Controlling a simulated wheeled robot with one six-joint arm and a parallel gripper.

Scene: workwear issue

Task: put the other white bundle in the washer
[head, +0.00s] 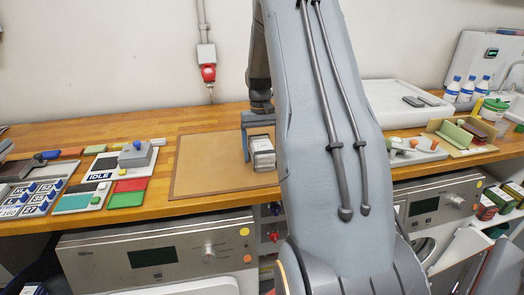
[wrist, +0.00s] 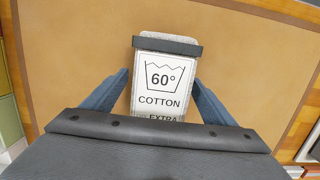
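A white bundle (head: 263,155) with a dark band lies on the brown mat (head: 205,180). In the wrist view the bundle (wrist: 165,80) carries a label reading 60° COTTON EXTRA. My gripper (head: 256,140) is low over the mat, pointing down, with its blue fingers on either side of the bundle. In the wrist view my gripper (wrist: 161,76) looks open, with a narrow gap at the left finger; contact at the right finger is unclear. Two front-panel machines stand under the bench, one at left (head: 100,262) and one at right (head: 437,196). The right one shows part of a round door opening.
Left on the bench are size labels, an IDLE panel (head: 100,175) and coloured pads (head: 127,193). At right are a white tray (head: 395,92), bottles (head: 468,88) and a divided holder (head: 465,135). My arm hides the middle of the bench.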

